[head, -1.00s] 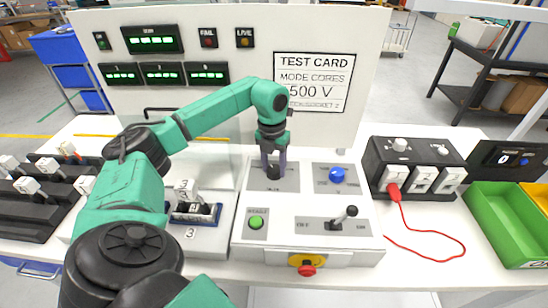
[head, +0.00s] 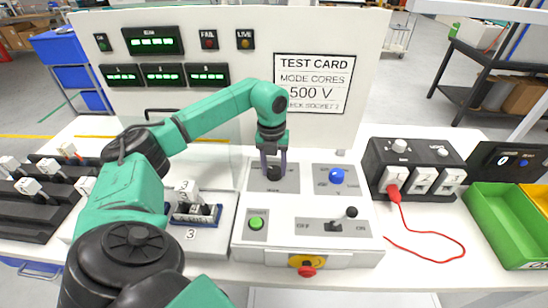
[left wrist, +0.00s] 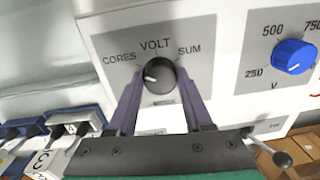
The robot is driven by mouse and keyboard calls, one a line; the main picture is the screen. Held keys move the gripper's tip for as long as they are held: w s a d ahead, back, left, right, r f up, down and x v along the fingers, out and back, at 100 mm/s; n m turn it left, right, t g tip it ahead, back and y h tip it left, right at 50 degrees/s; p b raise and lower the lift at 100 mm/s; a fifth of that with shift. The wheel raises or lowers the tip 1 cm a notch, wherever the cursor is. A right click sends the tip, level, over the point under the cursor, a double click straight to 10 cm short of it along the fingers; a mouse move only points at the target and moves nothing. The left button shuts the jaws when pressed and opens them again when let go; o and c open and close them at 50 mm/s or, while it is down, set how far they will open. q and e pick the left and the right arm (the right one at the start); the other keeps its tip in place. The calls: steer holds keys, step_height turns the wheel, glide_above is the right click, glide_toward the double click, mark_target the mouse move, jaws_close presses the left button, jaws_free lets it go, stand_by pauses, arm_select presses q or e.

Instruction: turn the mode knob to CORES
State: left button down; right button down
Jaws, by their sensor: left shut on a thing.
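The mode knob (left wrist: 158,76) is black with a white pointer mark, on a grey plate lettered CORES, VOLT and SUM. In the left wrist view its mark points left and slightly down, a little below the CORES lettering. My left gripper (left wrist: 159,84) is shut on the knob, one finger on each side. In the head view the left gripper (head: 273,172) reaches down onto the knob (head: 273,174), which is partly hidden between the fingers. My right gripper is not in view.
A blue voltage knob (head: 336,175) sits right of the mode knob. A lever (head: 351,212) and a green button (head: 256,223) are nearer the front. A test card (head: 314,82) reads MODE CORES, 500 V. A black socket block (head: 417,165) with a red lead stands at right.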

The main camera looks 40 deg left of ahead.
arm_select(q)
steer(key=c, duration=0.6)
jaws_free()
steer(key=shift+w+r, duration=0.15)
steer(key=shift+r, duration=0.05)
steer(key=o, duration=0.3)
steer(key=shift+f, duration=0.15)
step_height(320, 180, up, 9)
steer(key=b, duration=0.2)
step_height(320, 180, up, 5)
steer(key=p, duration=0.3)
glide_above(273, 169)
steer(key=shift+a+r, duration=0.15)
steer(key=shift+r, duration=0.2)
steer(key=shift+f, duration=0.1)
